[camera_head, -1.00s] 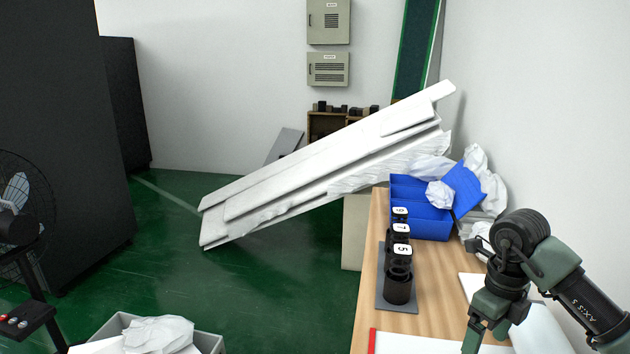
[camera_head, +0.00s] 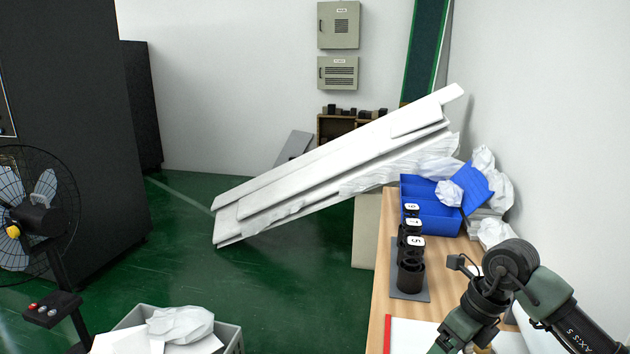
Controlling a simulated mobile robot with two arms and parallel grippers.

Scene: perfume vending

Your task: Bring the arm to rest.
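My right arm (camera_head: 505,275) comes in from the right edge over the wooden table (camera_head: 385,265). It bends at a dark round joint and slopes down and left to the bottom edge. Its green and black lower link (camera_head: 462,322) is over the near part of the table, and the gripper fingers are cut off below the picture. I see nothing held. My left arm and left gripper are not in view.
Black numbered cups (camera_head: 410,272) stand in a row on a grey plate (camera_head: 408,294). A blue bin (camera_head: 432,222) stands behind them, with crumpled paper beside it. White boards (camera_head: 320,180) lean across the floor. A grey crate (camera_head: 236,340) and a fan (camera_head: 38,215) are at left.

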